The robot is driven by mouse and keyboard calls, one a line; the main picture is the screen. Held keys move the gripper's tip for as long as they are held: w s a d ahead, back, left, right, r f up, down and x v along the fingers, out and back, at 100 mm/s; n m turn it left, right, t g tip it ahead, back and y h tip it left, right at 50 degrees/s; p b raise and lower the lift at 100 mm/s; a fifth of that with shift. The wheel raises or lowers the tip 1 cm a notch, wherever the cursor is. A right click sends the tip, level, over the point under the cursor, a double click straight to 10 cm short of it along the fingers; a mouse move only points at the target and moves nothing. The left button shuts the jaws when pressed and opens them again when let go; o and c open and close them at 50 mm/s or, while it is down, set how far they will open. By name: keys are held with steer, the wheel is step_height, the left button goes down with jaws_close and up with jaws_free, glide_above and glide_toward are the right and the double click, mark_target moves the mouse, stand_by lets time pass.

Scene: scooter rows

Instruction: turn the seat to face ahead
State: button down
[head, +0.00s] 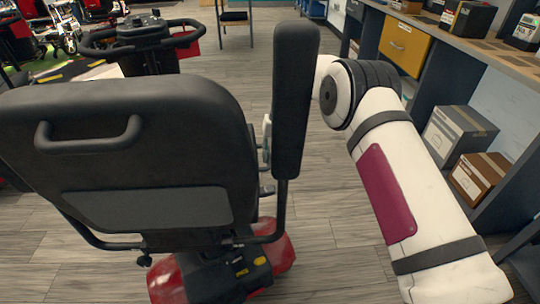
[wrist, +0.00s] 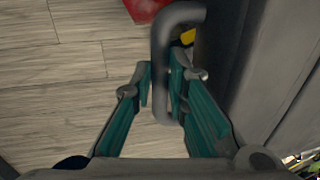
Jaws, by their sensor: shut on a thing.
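The dark scooter seat (head: 150,160) shows its backrest to me in the head view, with a grey handle (head: 88,145) across its rear. Its padded right armrest (head: 295,100) stands in front of my arm. In the wrist view, my gripper (wrist: 162,85) has its teal fingers on either side of a curved grey bar (wrist: 162,50) and is shut on it. The bar is beside the dark side of the seat (wrist: 225,60). My gripper is mostly hidden behind the armrest in the head view. The scooter's steering column (head: 150,40) stands beyond the seat, up and left.
The scooter's red base (head: 275,250) is below the seat. Shelving (head: 450,70) with boxes (head: 460,135) runs along the right, close to my arm. More scooters (head: 60,25) stand at the far left. The wood-look floor (head: 235,70) beyond the seat is largely clear.

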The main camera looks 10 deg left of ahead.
steer(key=c, duration=1.6)
jaws_free()
steer(key=shift+o, duration=0.2)
step_height(320, 180, up, 12)
steer(key=d, duration=0.2)
steer(key=shift+w+d, duration=0.2)
steer(key=shift+w, duration=0.05)
steer(key=shift+f, duration=0.1)
jaws_close()
